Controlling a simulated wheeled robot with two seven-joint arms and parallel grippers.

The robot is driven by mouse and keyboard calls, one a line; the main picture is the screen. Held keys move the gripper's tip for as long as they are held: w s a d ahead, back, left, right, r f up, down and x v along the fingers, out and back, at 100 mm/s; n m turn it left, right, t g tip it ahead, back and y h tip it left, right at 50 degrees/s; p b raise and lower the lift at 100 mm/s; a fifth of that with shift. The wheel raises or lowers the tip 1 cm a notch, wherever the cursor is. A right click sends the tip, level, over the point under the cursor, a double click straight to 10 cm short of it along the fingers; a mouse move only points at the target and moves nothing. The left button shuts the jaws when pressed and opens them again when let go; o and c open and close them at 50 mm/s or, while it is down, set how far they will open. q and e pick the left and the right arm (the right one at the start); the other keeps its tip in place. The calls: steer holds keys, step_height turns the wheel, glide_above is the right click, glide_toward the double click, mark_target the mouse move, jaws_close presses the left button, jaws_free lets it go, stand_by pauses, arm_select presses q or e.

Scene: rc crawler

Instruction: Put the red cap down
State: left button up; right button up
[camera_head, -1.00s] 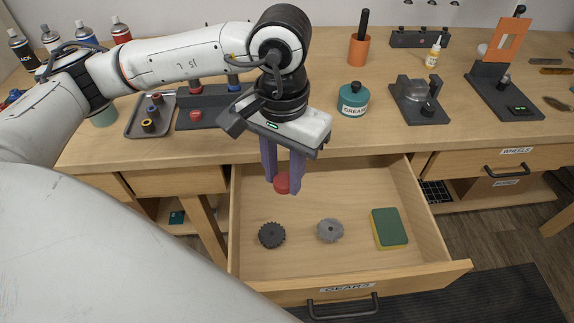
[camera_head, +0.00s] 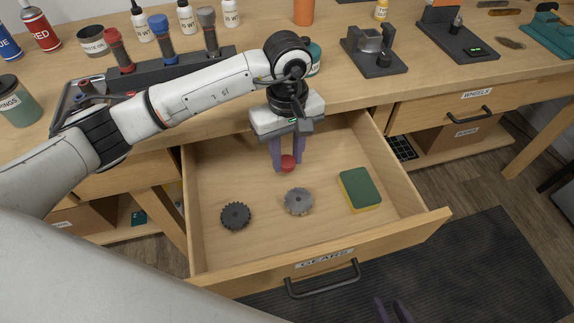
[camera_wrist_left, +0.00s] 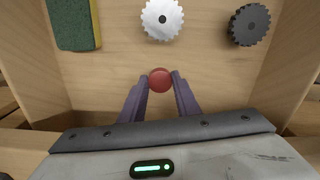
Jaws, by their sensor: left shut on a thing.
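My left gripper (camera_head: 287,165) points down into the open drawer and is shut on the red cap (camera_head: 288,163). The wrist view shows the round red cap (camera_wrist_left: 160,79) between the two purple fingertips (camera_wrist_left: 160,88). The cap is over the rear part of the drawer floor (camera_head: 250,185); I cannot tell whether it touches the floor. My right gripper (camera_head: 394,312) shows only as two purple fingertips at the bottom edge, with a gap between them and nothing seen in it.
In the drawer, a dark gear (camera_head: 235,216), a grey gear (camera_head: 298,201) and a green-yellow sponge (camera_head: 360,189) lie in front of the cap. The drawer floor around the cap is bare. The bench edge (camera_head: 400,92) is behind the left gripper.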

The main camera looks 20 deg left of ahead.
mark_target(287, 162)
arm_select(q)
steer(key=shift+f, duration=1.9)
steer(key=shift+f, duration=0.1)
steer(key=shift+f, duration=0.15)
steer(key=o, duration=1.1)
steer(key=shift+o, duration=0.2)
step_height(287, 162, up, 13)
steer(key=shift+f+b, duration=0.2)
steer(key=shift+b, duration=0.2)
steer(key=shift+f, duration=0.1)
